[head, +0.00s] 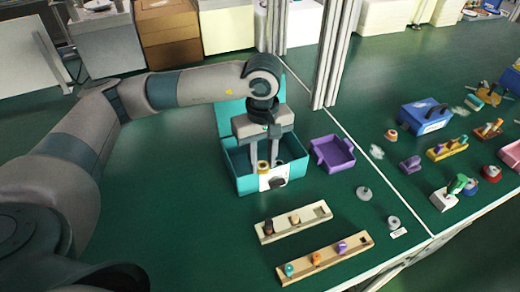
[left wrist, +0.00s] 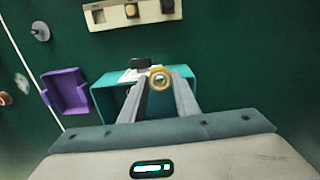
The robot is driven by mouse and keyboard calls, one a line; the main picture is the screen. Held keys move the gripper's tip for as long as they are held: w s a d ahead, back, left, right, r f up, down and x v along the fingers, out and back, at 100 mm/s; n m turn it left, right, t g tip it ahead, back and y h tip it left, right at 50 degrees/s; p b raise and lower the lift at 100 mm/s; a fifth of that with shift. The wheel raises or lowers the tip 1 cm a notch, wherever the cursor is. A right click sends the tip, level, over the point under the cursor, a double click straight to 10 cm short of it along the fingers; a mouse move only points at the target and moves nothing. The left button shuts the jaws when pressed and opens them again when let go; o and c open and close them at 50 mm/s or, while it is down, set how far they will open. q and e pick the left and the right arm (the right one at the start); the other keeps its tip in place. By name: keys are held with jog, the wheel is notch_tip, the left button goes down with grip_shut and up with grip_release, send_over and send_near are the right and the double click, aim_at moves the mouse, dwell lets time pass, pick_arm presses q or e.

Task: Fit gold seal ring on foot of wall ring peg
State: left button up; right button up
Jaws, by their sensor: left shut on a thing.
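The gold seal ring (head: 263,167) is pinched between the fingertips of my left gripper (head: 264,164), over the front part of an open teal box (head: 238,184). In the left wrist view the ring (left wrist: 160,78) sits at the tips of my left gripper (left wrist: 160,80), its hole facing the camera. A white plate (head: 266,183) with a dark part (head: 278,183) is at the box's front wall, very close to the ring; it looks like the wall ring peg. I cannot tell whether ring and peg touch. The peg's foot is not clear. My right gripper is not in view.
A purple tray (head: 333,153) stands just right of the box. Two wooden peg strips (head: 294,222) (head: 326,258) lie in front. Grey knobbed discs (head: 364,193) lie to the right. A blue case (head: 426,116) and several small parts are farther right.

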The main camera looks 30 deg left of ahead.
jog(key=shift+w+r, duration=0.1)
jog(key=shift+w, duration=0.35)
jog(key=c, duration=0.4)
pick_arm(q)
jog(key=s+m, duration=0.1)
jog(key=m, duration=0.2)
jog(key=s+d+m, duration=0.1)
jog(key=s+m, duration=0.1)
jog(key=m, duration=0.1)
jog(key=s+d+r+m, duration=0.1)
jog(key=s+m, duration=0.1)
jog(key=m, duration=0.2)
jog(key=shift+s+d, duration=0.1)
jog(key=shift+d, duration=0.1)
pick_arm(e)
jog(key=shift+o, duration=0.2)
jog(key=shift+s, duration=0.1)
